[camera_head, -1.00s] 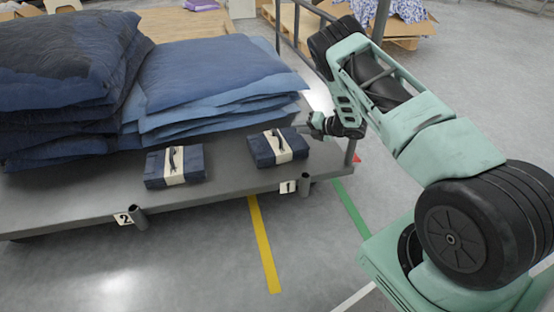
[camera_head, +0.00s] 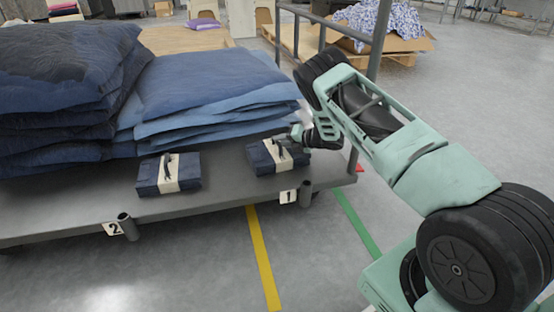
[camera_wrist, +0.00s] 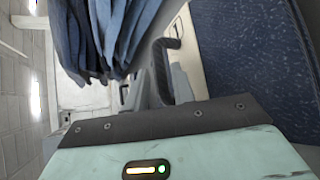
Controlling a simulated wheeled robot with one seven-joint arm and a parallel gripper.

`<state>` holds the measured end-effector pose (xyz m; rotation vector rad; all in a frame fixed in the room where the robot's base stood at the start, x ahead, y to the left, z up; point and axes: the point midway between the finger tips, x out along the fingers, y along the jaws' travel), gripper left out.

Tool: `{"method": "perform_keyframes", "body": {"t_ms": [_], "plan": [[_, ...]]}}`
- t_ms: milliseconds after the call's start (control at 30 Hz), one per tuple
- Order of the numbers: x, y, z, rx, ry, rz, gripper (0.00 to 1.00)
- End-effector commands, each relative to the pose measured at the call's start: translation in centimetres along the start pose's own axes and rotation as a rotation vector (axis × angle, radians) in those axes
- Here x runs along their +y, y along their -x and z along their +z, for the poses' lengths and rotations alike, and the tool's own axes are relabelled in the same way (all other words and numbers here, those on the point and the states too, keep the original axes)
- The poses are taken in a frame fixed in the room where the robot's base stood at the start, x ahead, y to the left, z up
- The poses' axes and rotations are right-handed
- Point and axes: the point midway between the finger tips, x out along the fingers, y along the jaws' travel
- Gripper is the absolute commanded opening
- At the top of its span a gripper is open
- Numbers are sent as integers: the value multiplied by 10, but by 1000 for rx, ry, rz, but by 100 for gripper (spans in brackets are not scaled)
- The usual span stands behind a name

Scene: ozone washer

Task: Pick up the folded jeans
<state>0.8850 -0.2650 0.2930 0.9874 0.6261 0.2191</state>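Two folded dark-blue jeans bundles lie on the grey platform cart, each with a cream band and a dark handle on top. The right bundle (camera_head: 261,160) is by label 1, and the left bundle (camera_head: 149,177) is by label 2. My gripper (camera_head: 295,134) is at the upper right edge of the right bundle, close to its handle; I cannot tell whether they touch. In the wrist view, blue denim (camera_wrist: 245,55) fills the right side, with the cream band and a dark upright piece (camera_wrist: 162,75) beside it. The finger opening cannot be made out.
Tall stacks of dark (camera_head: 55,75) and lighter blue denim (camera_head: 205,75) stand behind the bundles on the cart (camera_head: 222,194). A metal rail post (camera_head: 377,40) rises at the cart's right end. The floor in front is clear, with yellow and green lines.

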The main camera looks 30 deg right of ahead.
Motion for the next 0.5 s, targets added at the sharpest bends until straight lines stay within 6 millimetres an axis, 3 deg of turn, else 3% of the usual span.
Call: {"method": "perform_keyframes", "body": {"t_ms": [133,367,400,500], "plan": [[-3,-22,-2,0,1,2,25],[0,-24,0,-1,-2,-1,25],[0,-24,0,-1,-1,-1,22],[0,-24,0,-1,-1,0,0]]}}
